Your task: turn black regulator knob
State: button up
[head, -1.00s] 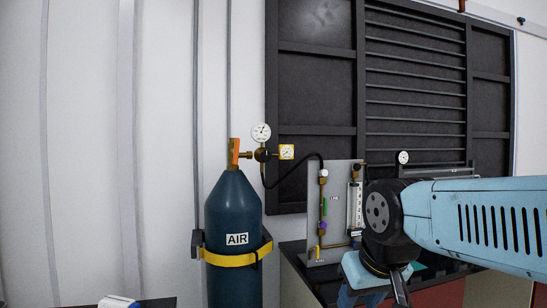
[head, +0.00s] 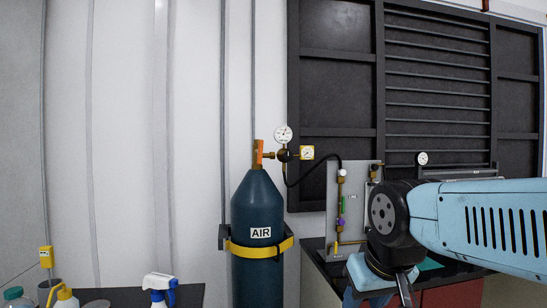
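The regulator sits on top of the dark blue cylinder (head: 258,208) labelled AIR, beside an orange part (head: 259,152). My gripper (head: 405,288) is low at the right, well apart from the knob. A dark finger part points down to the bottom edge of the picture. Its tips are cut off or hidden, so I cannot tell how far it is open.
A yellow strap (head: 262,251) holds the cylinder at the wall. A grey panel (head: 335,205) with tubing stands on a dark bench right of it, partly behind my arm. Spray and wash bottles (head: 160,288) stand at the lower left. The wall left of the cylinder is clear.

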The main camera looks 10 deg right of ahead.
aim_at(287, 156)
jog(key=i, duration=0.85)
jog(key=u, duration=0.2)
jog(key=k, duration=1.1)
jog(key=z, duration=0.25)
jog(key=i, duration=0.6)
